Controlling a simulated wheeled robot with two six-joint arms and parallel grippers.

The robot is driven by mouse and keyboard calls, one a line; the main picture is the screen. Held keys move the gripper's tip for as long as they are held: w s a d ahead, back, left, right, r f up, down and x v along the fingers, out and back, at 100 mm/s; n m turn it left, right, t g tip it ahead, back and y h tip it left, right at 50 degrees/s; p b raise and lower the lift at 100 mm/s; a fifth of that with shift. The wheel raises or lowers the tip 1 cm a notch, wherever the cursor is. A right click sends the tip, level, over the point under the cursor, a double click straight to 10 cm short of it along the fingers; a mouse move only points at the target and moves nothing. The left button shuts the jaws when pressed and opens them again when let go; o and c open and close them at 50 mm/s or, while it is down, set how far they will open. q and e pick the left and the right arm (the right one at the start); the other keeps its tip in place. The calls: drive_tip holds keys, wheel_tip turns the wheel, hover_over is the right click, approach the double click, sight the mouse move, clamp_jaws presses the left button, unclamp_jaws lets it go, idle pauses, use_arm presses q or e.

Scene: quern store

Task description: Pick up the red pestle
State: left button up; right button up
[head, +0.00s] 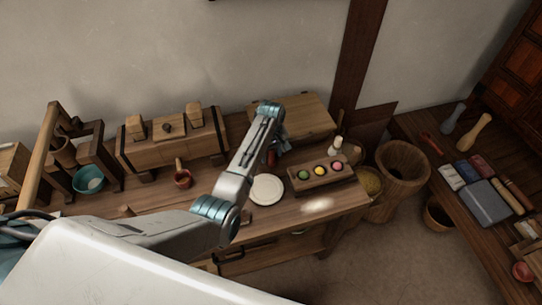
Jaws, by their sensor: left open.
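My left gripper (280,143) is open above the back of the wooden bench, between the white plate and the raised wooden board. A small dark red upright thing (271,159), which looks like the red pestle, stands just below and beside its fingers. My arm partly hides it, and I cannot tell whether the fingers touch it or are around it. A thin red utensil (432,143) lies on the right-hand table, near a grey pestle (453,117) and a pale wooden pestle (474,131). My right gripper is not in view.
The white plate (267,190) lies in front of the gripper. A wooden tray (321,177) with green, yellow and pink items is to the right. A wooden board (305,115) lies behind. A red-brown ladle cup (183,179) and wooden chest (170,150) stand left.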

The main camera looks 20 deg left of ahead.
use_arm(q)
drive_tip(key=shift+f, duration=0.1)
drive_tip(key=shift+c, duration=0.9)
drive_tip(key=c, duration=0.9)
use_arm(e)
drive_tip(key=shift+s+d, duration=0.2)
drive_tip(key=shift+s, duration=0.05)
